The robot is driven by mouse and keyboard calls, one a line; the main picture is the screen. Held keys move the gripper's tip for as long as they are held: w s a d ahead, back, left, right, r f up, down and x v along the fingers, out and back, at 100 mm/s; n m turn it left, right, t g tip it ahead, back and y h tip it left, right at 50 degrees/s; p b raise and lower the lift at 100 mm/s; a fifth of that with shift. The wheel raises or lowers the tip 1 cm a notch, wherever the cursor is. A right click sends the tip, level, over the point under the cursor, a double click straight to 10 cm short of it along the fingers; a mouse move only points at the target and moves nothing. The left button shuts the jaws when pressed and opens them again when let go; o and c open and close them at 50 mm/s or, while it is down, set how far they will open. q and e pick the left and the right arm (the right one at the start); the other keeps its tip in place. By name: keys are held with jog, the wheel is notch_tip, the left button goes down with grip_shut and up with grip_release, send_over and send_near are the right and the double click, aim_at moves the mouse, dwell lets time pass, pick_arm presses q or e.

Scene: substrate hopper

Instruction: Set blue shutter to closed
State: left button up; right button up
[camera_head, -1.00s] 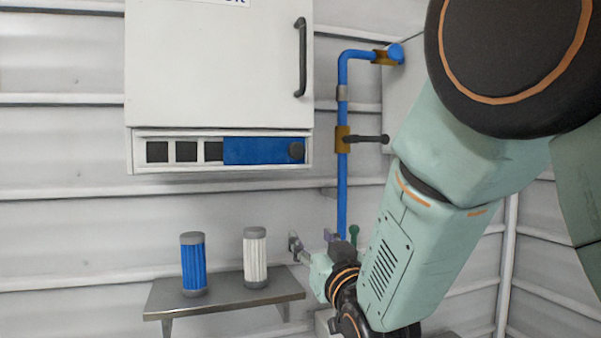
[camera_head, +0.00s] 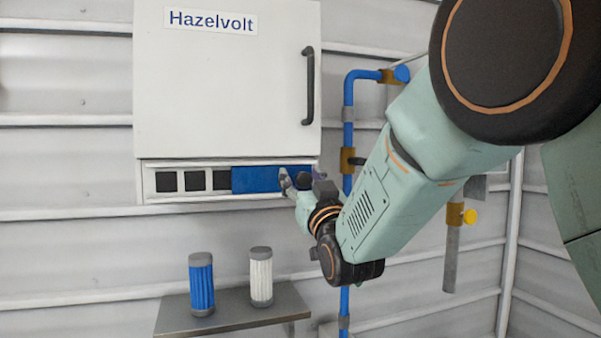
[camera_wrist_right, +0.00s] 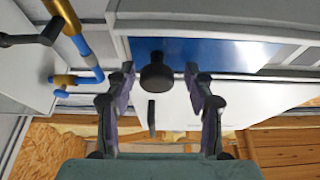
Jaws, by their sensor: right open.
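The blue shutter (camera_head: 262,180) is a flat blue panel in the slotted strip under the white cabinet. It covers the right part of the strip, and dark openings (camera_head: 193,181) show uncovered at its left. A round black knob (camera_head: 304,180) stands at the shutter's right end. My right gripper (camera_head: 301,177) is open, with its fingertips on either side of the knob. In the right wrist view the knob (camera_wrist_right: 156,72) sits between the open fingers, with gaps on both sides, and the blue shutter (camera_wrist_right: 215,52) lies behind it. My left gripper is not in view.
The white Hazelvolt cabinet (camera_head: 225,90) has a black door handle (camera_head: 308,86). A blue pipe (camera_head: 348,115) with valves runs close to its right. Below, a blue filter (camera_head: 202,285) and a white filter (camera_head: 261,277) stand on a metal shelf (camera_head: 235,317).

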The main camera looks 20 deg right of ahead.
jog(key=shift+d+r, duration=0.1)
jog(key=shift+d, duration=0.2)
jog(key=shift+w+a, duration=0.2)
jog(key=c, duration=0.3)
jog(key=shift+s, duration=0.1)
jog(key=c, duration=0.3)
grip_shut()
